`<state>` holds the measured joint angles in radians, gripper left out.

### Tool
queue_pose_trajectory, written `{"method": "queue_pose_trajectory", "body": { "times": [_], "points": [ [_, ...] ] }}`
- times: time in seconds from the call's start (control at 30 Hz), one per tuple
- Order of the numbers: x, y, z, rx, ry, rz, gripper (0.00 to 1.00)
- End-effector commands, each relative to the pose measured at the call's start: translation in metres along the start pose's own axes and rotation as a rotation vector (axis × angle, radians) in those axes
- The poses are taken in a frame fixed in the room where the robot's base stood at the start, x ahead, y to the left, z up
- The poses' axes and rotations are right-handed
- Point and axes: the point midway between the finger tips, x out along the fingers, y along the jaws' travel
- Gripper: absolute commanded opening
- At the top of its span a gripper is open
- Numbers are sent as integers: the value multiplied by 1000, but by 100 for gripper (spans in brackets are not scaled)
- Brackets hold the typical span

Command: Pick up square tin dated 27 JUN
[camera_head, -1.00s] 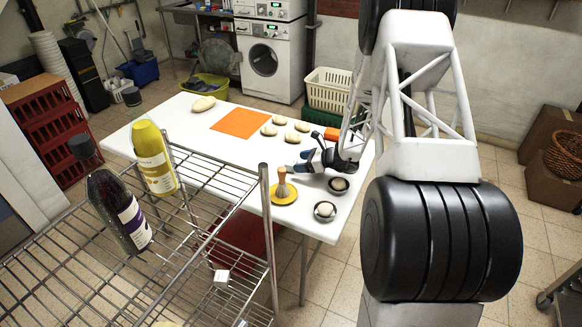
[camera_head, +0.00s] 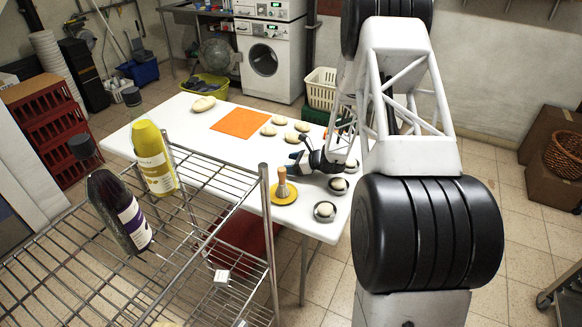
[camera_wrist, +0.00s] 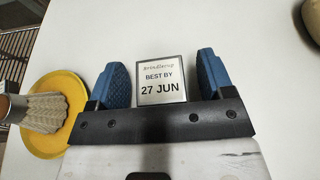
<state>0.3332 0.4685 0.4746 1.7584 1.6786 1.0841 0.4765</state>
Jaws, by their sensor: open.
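The square tin (camera_wrist: 162,82) shows in the wrist view with a light label reading "BEST BY 27 JUN" and a dark edge. My gripper (camera_wrist: 160,75) is open, with one blue finger pad at the tin's left and the other at its right. In the head view my gripper (camera_head: 298,162) is low over the right part of the white table, and I cannot make out the tin there.
A brush (camera_head: 282,186) on a yellow plate (camera_head: 285,197) stands close to the gripper's left in the wrist view. Small dark bowls (camera_head: 325,211) sit near the table's right edge. Dough pieces (camera_head: 269,130) and an orange mat (camera_head: 240,123) lie farther back. A wire rack (camera_head: 215,235) with bottles stands in front.

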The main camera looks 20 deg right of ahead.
Motion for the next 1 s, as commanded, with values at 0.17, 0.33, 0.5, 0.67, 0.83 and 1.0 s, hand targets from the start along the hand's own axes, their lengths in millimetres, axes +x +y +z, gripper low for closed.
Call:
{"method": "queue_pose_trajectory", "body": {
  "times": [0.17,0.33,0.5,0.67,0.83,1.0],
  "points": [
    [0,0,0,0,0,0,70],
    [0,0,0,0,0,0,44],
    [0,0,0,0,0,0,20],
    [0,0,0,0,0,0,20],
    [-1,0,2,-1,0,0,20],
    [-3,0,8,-2,0,0,20]
  ]
}}
